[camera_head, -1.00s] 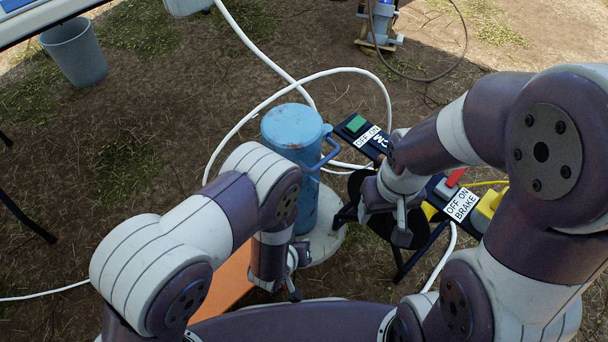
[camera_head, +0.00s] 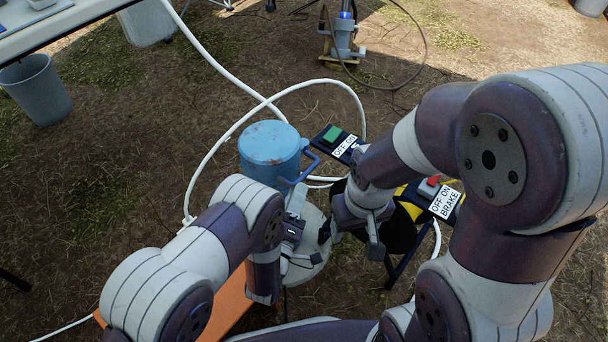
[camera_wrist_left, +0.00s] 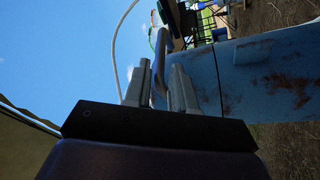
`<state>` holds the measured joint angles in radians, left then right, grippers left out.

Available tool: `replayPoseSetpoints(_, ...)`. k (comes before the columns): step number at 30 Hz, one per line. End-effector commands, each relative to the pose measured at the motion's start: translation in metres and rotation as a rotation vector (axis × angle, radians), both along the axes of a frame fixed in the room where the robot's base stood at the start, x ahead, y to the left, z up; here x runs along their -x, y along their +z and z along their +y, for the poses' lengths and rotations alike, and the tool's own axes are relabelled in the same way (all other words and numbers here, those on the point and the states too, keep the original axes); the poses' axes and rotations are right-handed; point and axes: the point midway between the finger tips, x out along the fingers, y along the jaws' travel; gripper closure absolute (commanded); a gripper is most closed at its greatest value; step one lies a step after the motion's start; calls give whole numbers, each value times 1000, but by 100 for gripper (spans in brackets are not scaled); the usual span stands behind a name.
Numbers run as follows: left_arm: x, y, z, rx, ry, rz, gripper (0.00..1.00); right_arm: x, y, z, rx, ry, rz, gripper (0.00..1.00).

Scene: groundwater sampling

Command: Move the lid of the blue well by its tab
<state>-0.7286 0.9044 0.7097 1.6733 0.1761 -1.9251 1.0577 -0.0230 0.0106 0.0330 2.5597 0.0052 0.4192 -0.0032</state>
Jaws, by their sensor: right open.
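The blue well (camera_head: 272,160) stands upright with its round, rust-spotted lid (camera_head: 268,141) on top. A blue tab (camera_head: 312,164), a bent bar, sticks out from the lid's right side. My left gripper (camera_head: 298,190) is just below the tab's outer end. In the left wrist view, the tab (camera_wrist_left: 160,62) passes between the two spread fingers (camera_wrist_left: 161,88); contact cannot be made out. The well's blue side (camera_wrist_left: 265,75) fills the right there. My right gripper (camera_head: 350,238) is open and empty, right of the well. My left arm hides the well's lower part.
Right of the well are a black switch box with a green button (camera_head: 332,134) and a brake box with a red switch (camera_head: 429,186). A white hose (camera_head: 222,140) loops behind the well. A grey bin (camera_head: 36,90) stands at upper left. Bare ground lies left of the well.

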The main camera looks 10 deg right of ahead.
Motion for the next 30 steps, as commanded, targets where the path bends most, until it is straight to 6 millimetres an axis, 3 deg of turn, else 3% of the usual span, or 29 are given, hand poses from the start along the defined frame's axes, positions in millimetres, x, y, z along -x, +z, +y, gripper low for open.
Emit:
replayPoseSetpoints(1,-9,-2,-5,3,1,-3,75,0,-10,0,0,0,1,39)
replayPoseSetpoints(9,-42,7,-26,0,1,-2,75,0,-25,0,0,0,1,39)
replayPoseSetpoints(22,-50,12,-31,-1,-1,0,75,0,-27,0,0,0,1,39)
replayPoseSetpoints(24,-50,12,-31,-1,-1,0,98,0,-27,0,0,0,1,39)
replayPoseSetpoints(30,-50,13,-31,-1,0,1,100,0,-26,0,0,0,1,39)
